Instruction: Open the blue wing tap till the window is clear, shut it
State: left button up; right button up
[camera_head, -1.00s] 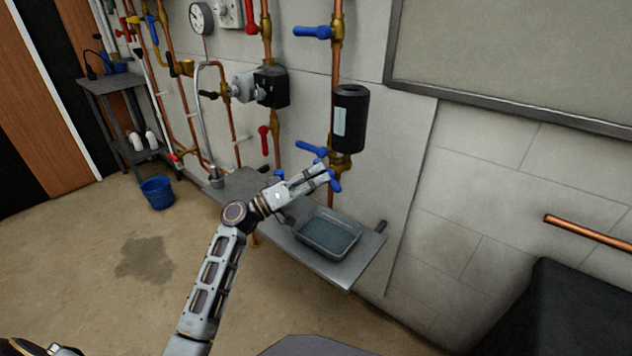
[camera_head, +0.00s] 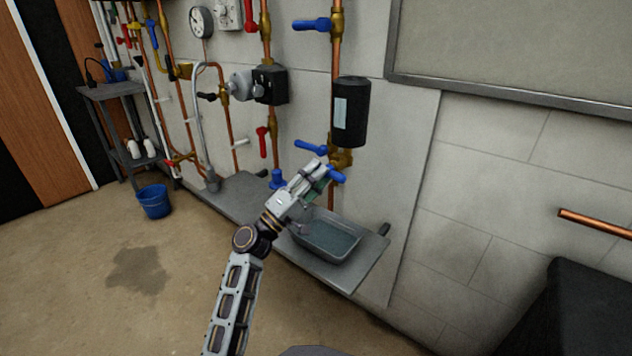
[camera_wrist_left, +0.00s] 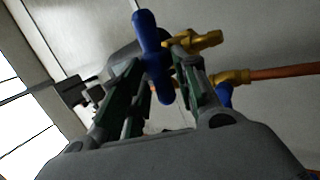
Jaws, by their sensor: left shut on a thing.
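The blue wing tap (camera_head: 337,174) sits low on the right copper pipe, under a black canister (camera_head: 352,100). My left gripper (camera_head: 324,176) reaches it from the lower left and is shut on it. In the left wrist view the tap's long blue wing (camera_wrist_left: 147,30) stands between the two fingers of my gripper (camera_wrist_left: 158,62). A pale strip (camera_head: 340,114) shows on the canister's front; whether it is clear or cloudy is too small to tell. A grey tray (camera_head: 309,249) stands below the tap. My right gripper is out of view.
A blue lever (camera_head: 311,147) sits just above the tap, another (camera_head: 312,25) higher up. The grey shelf (camera_head: 240,205) runs along the wall under the pipes. A blue bucket (camera_head: 154,203) stands on the floor at left. A copper pipe (camera_head: 595,224) juts in at right.

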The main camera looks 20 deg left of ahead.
pick_arm(q)
jog(key=shift+r+n+t+y+b, duration=0.15)
jog(key=shift+n+t+y+b, duration=0.4)
jog(key=shift+n, duration=0.65)
jog(key=shift+n+t+y, duration=0.25)
jog(key=shift+n+y, duration=0.2)
jog(key=shift+n, duration=0.05)
jog(key=o, duration=0.8)
jog(key=shift+o, duration=0.2)
jog(key=shift+d, duration=0.1)
jog(key=shift+f, duration=0.2)
jog(key=s+a, duration=0.6)
jog(key=s, duration=0.5)
jog(key=shift+s+a+f, duration=0.15)
jog(key=shift+a+f, duration=0.05)
jog(key=shift+f, duration=0.05)
